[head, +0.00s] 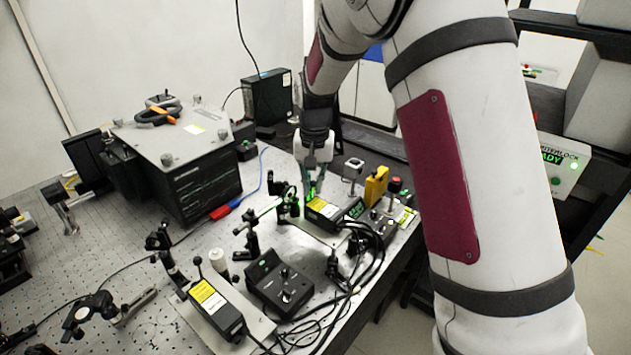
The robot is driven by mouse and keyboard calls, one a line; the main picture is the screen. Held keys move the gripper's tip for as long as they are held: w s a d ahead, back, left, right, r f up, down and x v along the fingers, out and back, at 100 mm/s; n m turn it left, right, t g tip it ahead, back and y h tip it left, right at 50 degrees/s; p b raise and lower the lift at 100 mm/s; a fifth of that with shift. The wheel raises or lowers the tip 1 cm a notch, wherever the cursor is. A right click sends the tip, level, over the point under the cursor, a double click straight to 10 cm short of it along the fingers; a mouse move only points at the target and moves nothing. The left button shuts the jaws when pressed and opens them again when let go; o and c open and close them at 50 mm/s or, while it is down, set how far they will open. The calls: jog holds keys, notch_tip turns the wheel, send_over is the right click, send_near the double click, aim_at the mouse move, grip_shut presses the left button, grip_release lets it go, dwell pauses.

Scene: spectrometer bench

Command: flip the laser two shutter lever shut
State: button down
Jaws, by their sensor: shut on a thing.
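Two lasers with yellow warning labels stand on the bench. The near laser (215,306) has an upright lever with a dark knob (198,260) at its far end. The far laser (334,212) lies beside the controllers, and I cannot read which is laser two. My gripper (309,188) points down at the far laser's left end. Its fingers are shut on the far laser's shutter lever, which is mostly hidden between them. Green light shows around the fingertips. The lever's exact angle cannot be made out.
A black control box (279,284) with a knob and loose cables lie in front. A yellow block (376,186) and a red-topped post (395,188) stand right of my gripper. Optics mounts (252,238) stand to the left, near a large instrument (196,186).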

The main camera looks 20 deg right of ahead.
jog(key=shift+s+a+h, duration=0.15)
jog(key=shift+a+h, duration=0.05)
jog(key=shift+h, duration=0.1)
jog(key=c, duration=1.6)
grip_release()
notch_tip(320, 180, up, 12)
jog(key=s, duration=0.1)
jog(key=shift+s+a, duration=0.3)
jog(key=shift+a, duration=0.1)
